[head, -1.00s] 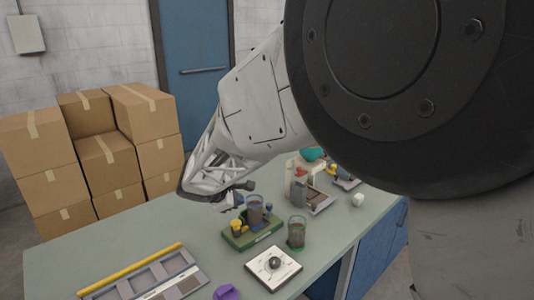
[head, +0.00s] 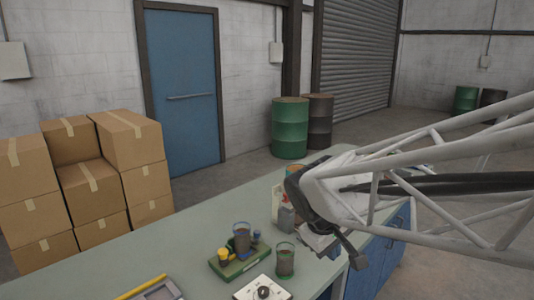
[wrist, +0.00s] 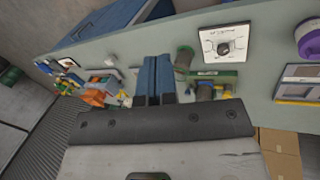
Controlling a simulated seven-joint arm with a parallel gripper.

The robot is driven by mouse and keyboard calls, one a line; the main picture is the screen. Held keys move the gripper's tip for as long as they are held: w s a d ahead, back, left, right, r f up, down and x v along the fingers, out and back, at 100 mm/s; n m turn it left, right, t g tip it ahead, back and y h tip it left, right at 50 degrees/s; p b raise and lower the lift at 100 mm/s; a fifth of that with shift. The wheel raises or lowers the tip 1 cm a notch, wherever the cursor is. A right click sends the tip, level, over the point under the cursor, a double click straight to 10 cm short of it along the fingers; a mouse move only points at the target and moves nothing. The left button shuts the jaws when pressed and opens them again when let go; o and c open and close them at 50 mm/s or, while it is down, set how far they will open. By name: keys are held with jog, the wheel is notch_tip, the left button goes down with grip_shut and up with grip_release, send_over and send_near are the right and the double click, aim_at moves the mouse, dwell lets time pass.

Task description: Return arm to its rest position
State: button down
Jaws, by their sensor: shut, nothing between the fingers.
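My gripper shows in the wrist view (wrist: 155,80) as two blue fingers close together, shut with nothing between them. In the head view my pale lattice arm reaches in from the right, with its wrist end over the right part of the bench. The fingers are hidden there. The bench top (head: 150,255) is grey-green with blue cabinets below. A green base with a cup (head: 240,258) and a separate glass (head: 285,260) stand left of my wrist end. The gripper holds nothing.
A white panel with a black knob (head: 262,291) lies at the bench front. A yellow-edged tray (head: 150,290) is at lower left. Stacked cartons (head: 95,190) stand behind the bench. Green and brown drums (head: 290,128) stand by the wall.

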jog(key=s+d+m+y, duration=0.1)
jog(key=s+d+m, duration=0.1)
jog(key=s, duration=0.6)
jog(key=s+d+m+y, duration=0.2)
jog(key=s+d+m, duration=0.1)
jog(key=s, duration=0.4)
jog(key=shift+s+f+m, duration=0.35)
jog(key=shift+s+m, duration=0.05)
jog(key=shift+m, duration=0.4)
